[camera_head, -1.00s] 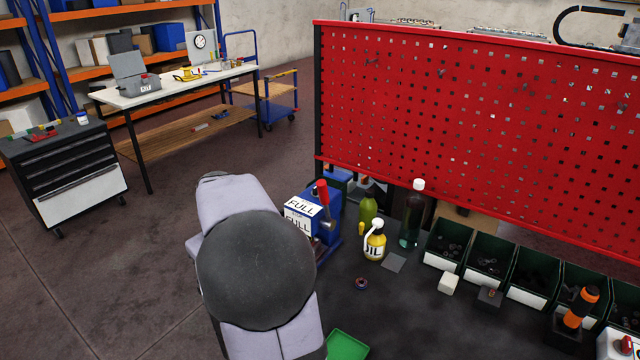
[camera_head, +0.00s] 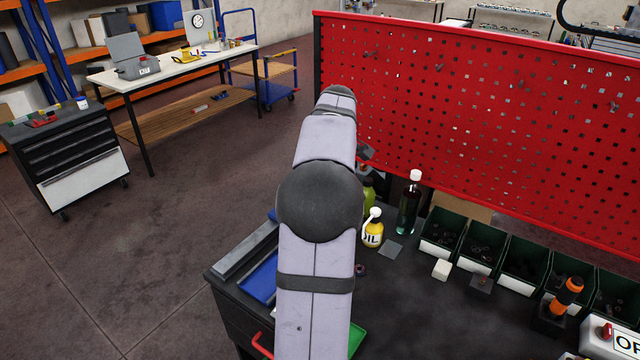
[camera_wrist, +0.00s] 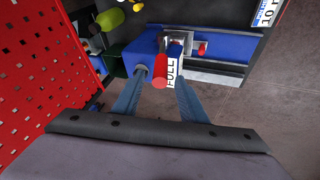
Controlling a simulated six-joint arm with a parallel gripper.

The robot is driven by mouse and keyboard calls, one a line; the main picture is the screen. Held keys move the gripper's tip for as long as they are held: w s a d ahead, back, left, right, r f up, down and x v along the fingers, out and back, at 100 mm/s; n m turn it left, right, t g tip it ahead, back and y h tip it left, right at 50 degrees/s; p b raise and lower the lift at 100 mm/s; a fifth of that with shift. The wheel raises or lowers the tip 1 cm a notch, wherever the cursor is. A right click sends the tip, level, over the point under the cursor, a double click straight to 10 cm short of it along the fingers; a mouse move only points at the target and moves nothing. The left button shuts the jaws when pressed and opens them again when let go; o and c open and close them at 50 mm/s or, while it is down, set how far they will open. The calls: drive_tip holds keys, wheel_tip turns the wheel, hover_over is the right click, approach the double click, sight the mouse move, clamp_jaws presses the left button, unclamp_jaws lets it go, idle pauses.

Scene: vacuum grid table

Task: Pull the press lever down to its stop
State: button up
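The press (camera_wrist: 128,54) is a blue body with a FULL label, near the middle top of the wrist view. Its lever has a red grip (camera_wrist: 160,76) that points up toward the wrist camera. My gripper (camera_wrist: 161,76) is open, with its two blue-grey fingers apart. The red grip shows between the fingertips, with a visible gap on each side; I cannot tell how deep it sits between them. In the head view the press and lever are hidden behind my arm.
The red pegboard (camera_head: 480,120) stands close behind the bench and fills the left of the wrist view. An oil can (camera_head: 372,234), a dark bottle (camera_head: 409,205) and dark green bins (camera_head: 443,232) stand on the bench to the right of my arm.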

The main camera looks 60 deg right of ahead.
drive_tip(key=shift+p+x, duration=1.4)
drive_tip(key=shift+x, duration=2.05)
clamp_jaws()
